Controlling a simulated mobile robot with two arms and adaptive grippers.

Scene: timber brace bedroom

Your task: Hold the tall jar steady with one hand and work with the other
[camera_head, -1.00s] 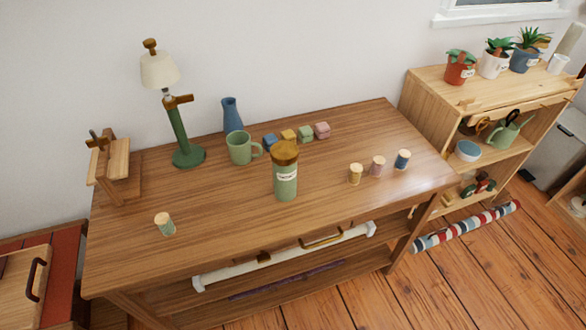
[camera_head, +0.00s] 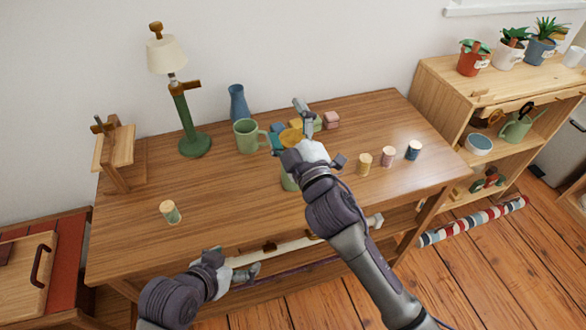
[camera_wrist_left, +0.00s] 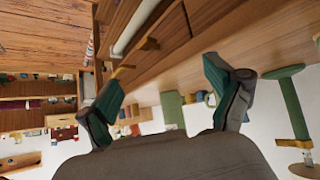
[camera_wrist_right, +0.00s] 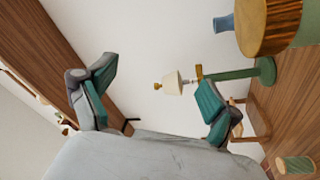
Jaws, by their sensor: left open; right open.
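The tall jar (camera_head: 288,181) is green with a round wooden lid (camera_head: 291,137) and stands upright on the wooden table. My right arm hides much of it in the head view. In the right wrist view its lid (camera_wrist_right: 268,24) is large at the upper right, outside the fingers. My right gripper (camera_head: 298,125) is open at the jar's lid height; I cannot tell whether it touches the jar. My left gripper (camera_head: 238,262) is open and empty, low at the table's front edge. In the left wrist view, a green shape that looks like the jar (camera_wrist_left: 173,108) shows between the fingers.
A green mug (camera_head: 246,136), blue vase (camera_head: 238,103) and lamp (camera_head: 194,145) stand behind. Small cork-lidded jars stand left (camera_head: 170,212) and right (camera_head: 388,157). Coloured blocks (camera_head: 331,120) are near the right gripper. The left-middle tabletop is clear.

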